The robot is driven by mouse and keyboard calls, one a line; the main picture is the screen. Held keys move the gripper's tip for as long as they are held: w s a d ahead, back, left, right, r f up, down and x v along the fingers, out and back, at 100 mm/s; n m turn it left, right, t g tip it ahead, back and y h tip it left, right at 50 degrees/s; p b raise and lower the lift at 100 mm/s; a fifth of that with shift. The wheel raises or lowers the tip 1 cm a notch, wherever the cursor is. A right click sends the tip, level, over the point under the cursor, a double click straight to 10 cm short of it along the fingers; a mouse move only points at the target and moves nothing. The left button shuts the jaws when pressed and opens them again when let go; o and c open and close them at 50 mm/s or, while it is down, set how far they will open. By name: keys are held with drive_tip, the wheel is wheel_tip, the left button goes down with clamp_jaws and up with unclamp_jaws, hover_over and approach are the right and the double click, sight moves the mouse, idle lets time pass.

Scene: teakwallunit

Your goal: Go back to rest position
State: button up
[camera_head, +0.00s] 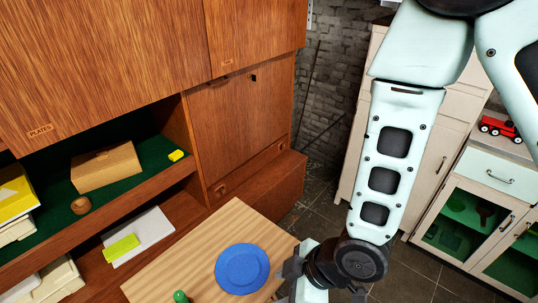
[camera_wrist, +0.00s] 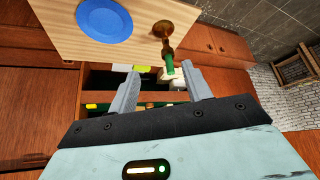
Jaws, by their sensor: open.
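My gripper (camera_wrist: 162,72) is open in the wrist view, its two grey fingers spread apart with nothing clasped between them. A brass-coloured item with a green handle (camera_wrist: 170,62) appears just past the fingertips, at the edge of the light wooden board (camera_wrist: 68,38). In the head view only a green knob (camera_head: 180,296) shows at the bottom edge, likely the same item. My arm is extended on the right of the head view, its wrist low beside the board's right edge; the fingers are mostly out of sight there.
A blue plate (camera_head: 242,268) lies on the board. The teak wall unit (camera_head: 240,125) fills the left, with a wooden box (camera_head: 105,167) on its shelf. A pale cabinet (camera_head: 470,205) with a red toy truck (camera_head: 498,127) stands at right. Dark floor shows between them.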

drive_tip(key=s+d+r+m+g+h+b, duration=0.1)
drive_tip(key=s+d+r+m+h+b, duration=0.3)
drive_tip(key=d+r+m+b, duration=0.3)
drive_tip(key=d+m+h+b, duration=0.1)
drive_tip(key=d+b, duration=0.2)
drive_tip(key=b, duration=0.1)
drive_tip(key=shift+s+d+r+m+h, duration=0.2)
drive_tip(key=shift+d+r+m+h, duration=0.1)
drive_tip(key=shift+d+r+h, duration=0.1)
drive_tip(key=shift+c, duration=1.2)
drive_tip(key=shift+a, duration=0.1)
drive_tip(key=shift+c, duration=0.2)
